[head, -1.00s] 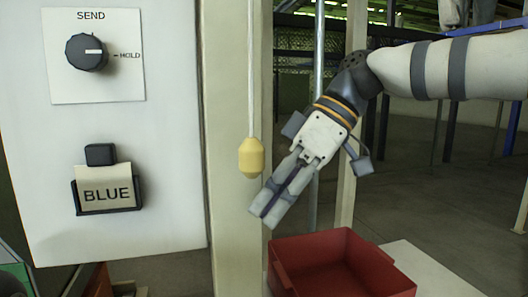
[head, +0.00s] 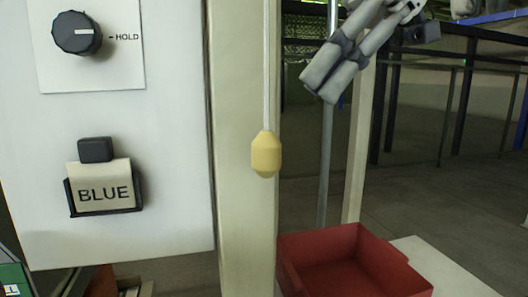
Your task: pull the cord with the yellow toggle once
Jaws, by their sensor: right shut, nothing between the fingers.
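The yellow toggle (head: 265,155) hangs upright at the lower end of a pale cord (head: 266,70), in front of a cream post, in the middle of the head view. My right gripper (head: 325,82) is at the upper right, above and to the right of the toggle and apart from it and the cord. Its fingers point down and left, are shut and hold nothing. My left gripper does not show. The cord's upper end is out of view.
A white panel at the left carries a dark knob (head: 77,33) marked HOLD and a holder with a BLUE card (head: 104,187). A cream post (head: 236,130) stands behind the toggle. A red bin (head: 352,235) is below right. The space between gripper and toggle is clear.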

